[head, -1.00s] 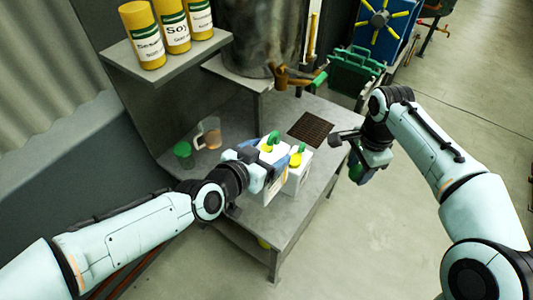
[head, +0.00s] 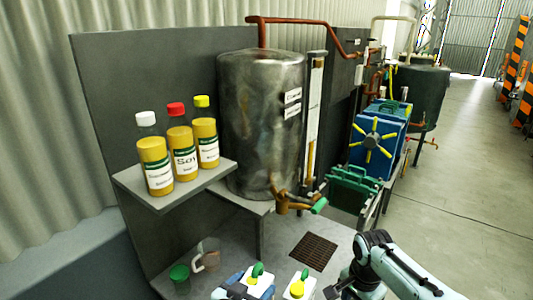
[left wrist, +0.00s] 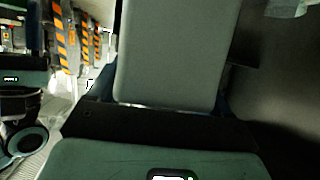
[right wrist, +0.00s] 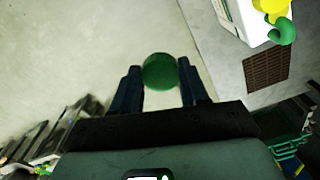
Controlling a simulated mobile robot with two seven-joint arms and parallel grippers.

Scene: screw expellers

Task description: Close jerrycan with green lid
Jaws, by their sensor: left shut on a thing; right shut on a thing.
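A white jerrycan (head: 262,287) with a green handle (head: 257,270) stands at the bottom of the head view. My left gripper (head: 233,291) is beside it and shut on it. In the left wrist view a pale grey wall of the jerrycan (left wrist: 170,55) fills the space between the fingers. My right gripper (right wrist: 160,80) is shut on a round green lid (right wrist: 160,71), held over the floor to the side of the table. In the head view the right fingers are cut off by the bottom edge. The mouth of the held jerrycan cannot be made out.
A second white jerrycan with a yellow lid (head: 297,289) stands close on the right. A green cup (head: 179,273) and a clear jug (head: 207,256) are on the left. Oil bottles (head: 183,150) stand on a shelf above. A dark grate (head: 313,250) lies behind the jerrycans.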

